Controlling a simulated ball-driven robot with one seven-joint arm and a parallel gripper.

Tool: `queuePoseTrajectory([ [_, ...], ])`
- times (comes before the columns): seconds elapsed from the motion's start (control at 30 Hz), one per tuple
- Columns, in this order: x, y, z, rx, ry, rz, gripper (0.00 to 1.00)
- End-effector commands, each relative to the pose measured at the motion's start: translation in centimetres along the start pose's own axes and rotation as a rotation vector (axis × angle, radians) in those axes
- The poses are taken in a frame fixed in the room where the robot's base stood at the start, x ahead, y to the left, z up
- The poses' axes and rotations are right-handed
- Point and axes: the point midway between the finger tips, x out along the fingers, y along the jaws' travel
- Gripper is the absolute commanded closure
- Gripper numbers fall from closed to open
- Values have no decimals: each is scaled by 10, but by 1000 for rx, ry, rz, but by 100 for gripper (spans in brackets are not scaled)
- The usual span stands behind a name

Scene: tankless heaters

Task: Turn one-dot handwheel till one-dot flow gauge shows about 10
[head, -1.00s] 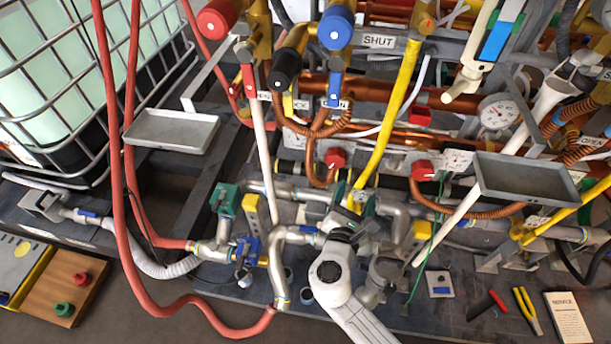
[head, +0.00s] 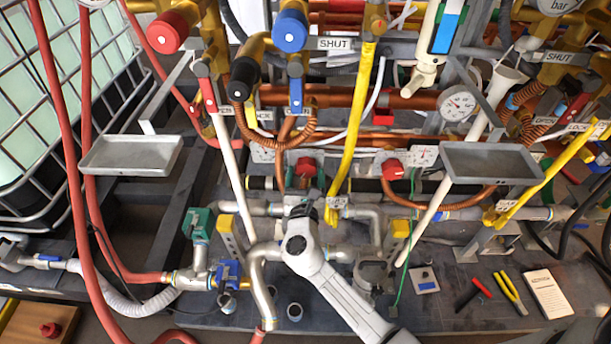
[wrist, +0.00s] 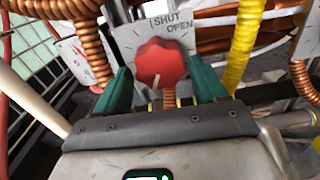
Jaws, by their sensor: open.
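A red lobed handwheel (wrist: 160,62) with a white pointer line stands on a grey plate marked SHUT and OPEN in the wrist view. My gripper (wrist: 158,70) is open, its green fingers on the left and right of this wheel; I cannot tell whether they touch it. In the head view a red wheel (head: 305,167) is just beyond my gripper, which is largely hidden by my arm. A white dial gauge (head: 262,153) is left of it; in the wrist view a dial (wrist: 76,62) is partly covered by a copper coil. Dots and readings are too small to tell.
A second red wheel (head: 392,169) and dial (head: 424,155) are to the right. A yellow hose (head: 352,130) runs close to the right of the near wheel. Grey trays (head: 131,155) (head: 489,162) jut out on both sides. Tools and a booklet (head: 548,294) lie on the lower right.

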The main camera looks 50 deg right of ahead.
Motion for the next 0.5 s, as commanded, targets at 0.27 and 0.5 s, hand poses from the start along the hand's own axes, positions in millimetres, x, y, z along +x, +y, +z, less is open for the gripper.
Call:
queuePoseTrajectory([
  [0.27, 6, 0, 0, 1, 0, 0, 29],
  [0.5, 6, 0, 0, 1, 0, 0, 42],
])
